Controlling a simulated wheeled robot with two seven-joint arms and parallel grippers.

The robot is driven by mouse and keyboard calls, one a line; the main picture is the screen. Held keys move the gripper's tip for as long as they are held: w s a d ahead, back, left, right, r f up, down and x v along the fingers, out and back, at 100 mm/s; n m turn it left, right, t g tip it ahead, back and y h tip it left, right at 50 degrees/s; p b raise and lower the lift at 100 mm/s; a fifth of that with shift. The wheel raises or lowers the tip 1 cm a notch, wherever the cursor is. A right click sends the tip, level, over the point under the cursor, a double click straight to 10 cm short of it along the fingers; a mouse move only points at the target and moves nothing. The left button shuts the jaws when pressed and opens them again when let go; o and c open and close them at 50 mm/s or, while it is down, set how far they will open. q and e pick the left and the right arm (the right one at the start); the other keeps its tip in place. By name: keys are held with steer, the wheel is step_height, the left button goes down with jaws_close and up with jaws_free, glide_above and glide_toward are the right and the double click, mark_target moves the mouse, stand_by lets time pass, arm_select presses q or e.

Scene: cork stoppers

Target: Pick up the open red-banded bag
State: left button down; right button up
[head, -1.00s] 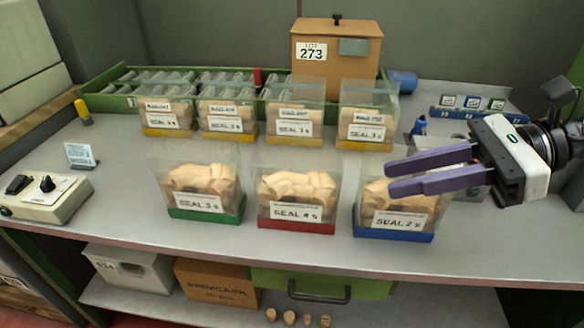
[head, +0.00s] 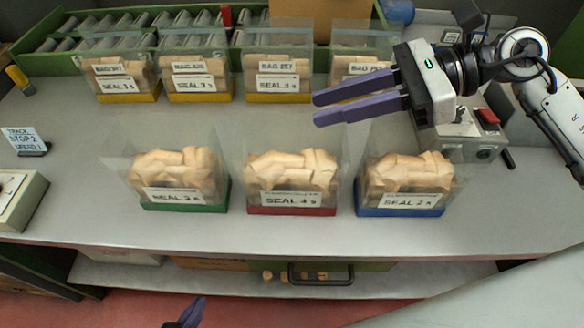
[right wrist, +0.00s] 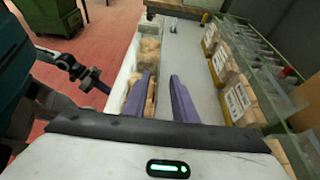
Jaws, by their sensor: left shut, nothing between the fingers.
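The red-banded bag (head: 292,172) stands upright in the middle of the front row on the bench, clear-walled, open at the top and filled with corks. Its label reads SEAL 4. My right gripper (head: 314,108) is open and empty, its two purple fingers pointing left, above and behind the bag in the head view. The right wrist view shows the fingers (right wrist: 160,92) apart with front-row bags beside and below them; which bag is which is unclear there. My left gripper (head: 193,312) barely shows at the bottom edge, shut and away from the bags.
A green-banded bag (head: 180,177) stands left of the red one and a blue-banded bag (head: 402,180) right, with narrow gaps. Several yellow-banded bags (head: 203,78) line the back before a green tray (head: 62,66). Bare bench lies between the rows. A grey device (head: 475,140) stands at right.

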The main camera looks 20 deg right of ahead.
steer(key=x, duration=0.2)
steer(key=shift+a+r+p, duration=0.1)
steer(key=shift+a+p, duration=0.2)
steer(key=shift+a, duration=0.15)
steer(key=shift+w+a+f, duration=0.1)
steer(key=shift+a+f, duration=0.2)
steer(key=shift+a, duration=0.15)
jaws_close()
stand_by(0.7)
